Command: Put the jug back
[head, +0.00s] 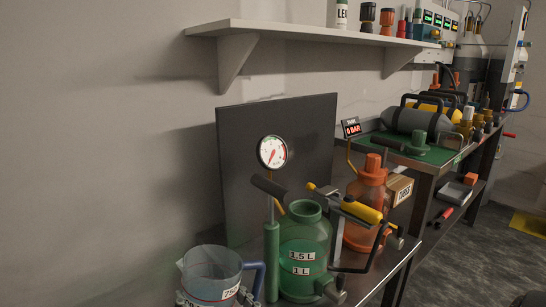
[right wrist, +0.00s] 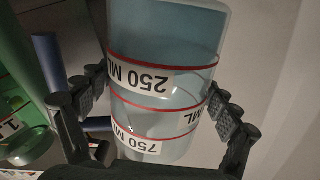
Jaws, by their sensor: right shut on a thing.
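The clear jug (head: 212,272) with a blue handle (head: 255,278) is at the lower left of the head view, upright, close beside the green vessel. Its bands and volume labels also show on the jug in the right wrist view (right wrist: 165,65). My right gripper (head: 216,293) is shut on the jug, with one finger pad on each side of its body in the right wrist view (right wrist: 155,100). The jug's base is cut off in the head view, so I cannot tell whether it rests on anything. My left gripper is not in view.
A green vessel (head: 305,238) with a pressure gauge (head: 272,152) stands right of the jug. Behind it are an orange vessel (head: 368,205) and a dark upright panel (head: 300,120). A wall shelf (head: 310,37) is above. A bench with a grey cylinder (head: 415,122) extends right.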

